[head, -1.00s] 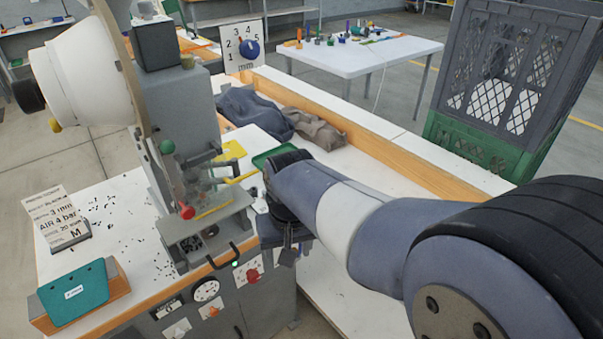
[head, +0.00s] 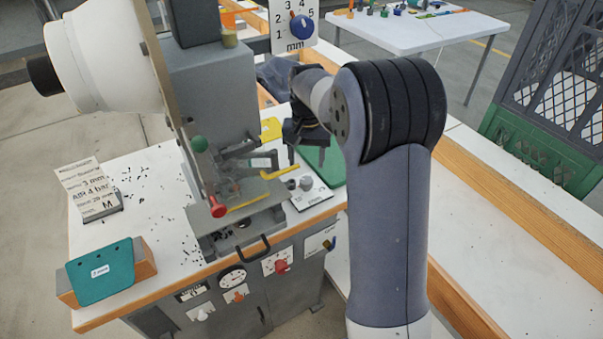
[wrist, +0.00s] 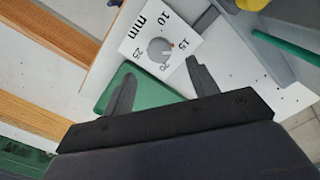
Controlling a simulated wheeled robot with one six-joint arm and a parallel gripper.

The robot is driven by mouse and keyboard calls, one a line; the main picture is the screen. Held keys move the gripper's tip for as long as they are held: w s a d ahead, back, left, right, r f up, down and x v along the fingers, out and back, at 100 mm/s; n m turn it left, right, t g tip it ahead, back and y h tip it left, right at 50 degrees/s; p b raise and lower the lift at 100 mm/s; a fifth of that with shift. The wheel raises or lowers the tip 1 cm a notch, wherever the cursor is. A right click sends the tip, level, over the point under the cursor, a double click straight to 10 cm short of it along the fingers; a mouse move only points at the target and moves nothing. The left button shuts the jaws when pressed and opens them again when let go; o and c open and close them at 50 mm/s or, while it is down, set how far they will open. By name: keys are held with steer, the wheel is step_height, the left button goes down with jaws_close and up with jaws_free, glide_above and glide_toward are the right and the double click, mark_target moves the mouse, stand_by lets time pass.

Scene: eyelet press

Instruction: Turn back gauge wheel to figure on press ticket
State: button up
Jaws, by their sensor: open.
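The press ticket (head: 87,188) stands at the left of the bench. I read 3 mm, AIR 4 bar, a smaller line that looks like 20 mm, and M. A white plate (head: 318,194) with a grey wheel (head: 306,183) lies right of the press. In the wrist view the plate (wrist: 130,40) carries 10, 15, 20, 25 and mm around the grey wheel (wrist: 158,50). My gripper (head: 305,148) is open above and behind the plate. Its fingers (wrist: 160,68) frame the wheel from above, apparently not touching it.
A blue knob (head: 301,28) on a millimetre plate stands behind. A green tray (head: 325,165) lies beneath my gripper. A dark crate (head: 560,90) stands at right.

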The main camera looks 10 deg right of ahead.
mark_target(306, 180)
step_height(306, 180, down, 7)
steer(key=shift+f, duration=0.1)
stand_by(0.3)
steer(key=shift+c, duration=0.2)
steer(key=c, duration=1)
steer(key=shift+o, duration=0.2)
